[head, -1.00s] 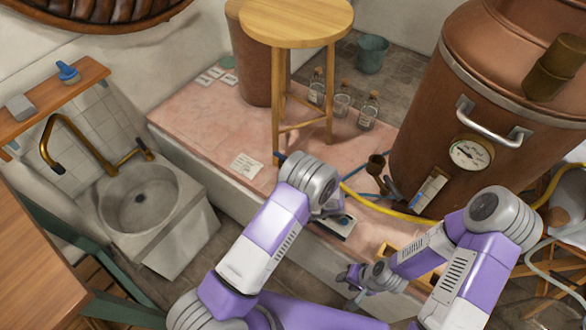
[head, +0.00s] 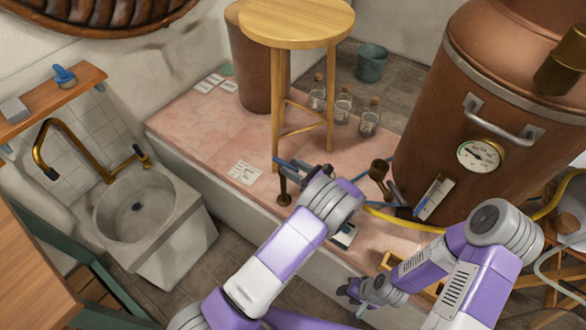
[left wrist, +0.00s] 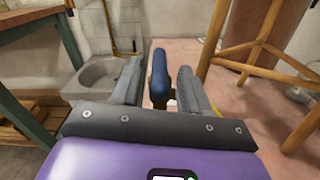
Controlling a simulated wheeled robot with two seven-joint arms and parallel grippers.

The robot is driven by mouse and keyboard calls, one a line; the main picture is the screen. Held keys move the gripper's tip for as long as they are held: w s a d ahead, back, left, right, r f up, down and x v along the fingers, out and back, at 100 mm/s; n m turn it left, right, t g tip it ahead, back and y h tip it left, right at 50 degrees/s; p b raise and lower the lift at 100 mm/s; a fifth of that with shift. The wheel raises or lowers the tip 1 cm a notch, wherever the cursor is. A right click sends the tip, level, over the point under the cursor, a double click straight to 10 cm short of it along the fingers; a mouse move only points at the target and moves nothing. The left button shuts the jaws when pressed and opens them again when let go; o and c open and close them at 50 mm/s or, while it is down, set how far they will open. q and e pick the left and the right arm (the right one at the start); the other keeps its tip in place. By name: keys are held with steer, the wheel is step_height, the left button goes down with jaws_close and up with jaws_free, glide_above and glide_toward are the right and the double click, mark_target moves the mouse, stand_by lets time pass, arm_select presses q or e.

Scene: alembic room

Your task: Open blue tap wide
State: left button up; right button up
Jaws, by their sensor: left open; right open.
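The blue tap has a blue lever handle (left wrist: 160,75) on a brown-bronze body, seen in the left wrist view. In the head view its bronze post (head: 284,190) stands on the pink platform near the front edge, its top mostly hidden by my gripper. My left gripper (head: 291,164) is open at the top of this post. In the left wrist view its two fingers stand on either side of the blue handle; I cannot tell whether they touch it. My right gripper (head: 350,291) is open and empty, low in front of the platform.
A wooden stool (head: 297,22) stands close behind the tap. A large copper still (head: 440,120) with a gauge and a yellow hose (head: 400,218) is to the right. A stone sink (head: 150,205) with a brass faucet is at left. Glass bottles (head: 343,105) stand behind.

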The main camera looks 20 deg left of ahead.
arm_select(q)
steer(key=shift+a, duration=0.15)
steer(key=shift+c, duration=0.3)
jaws_close()
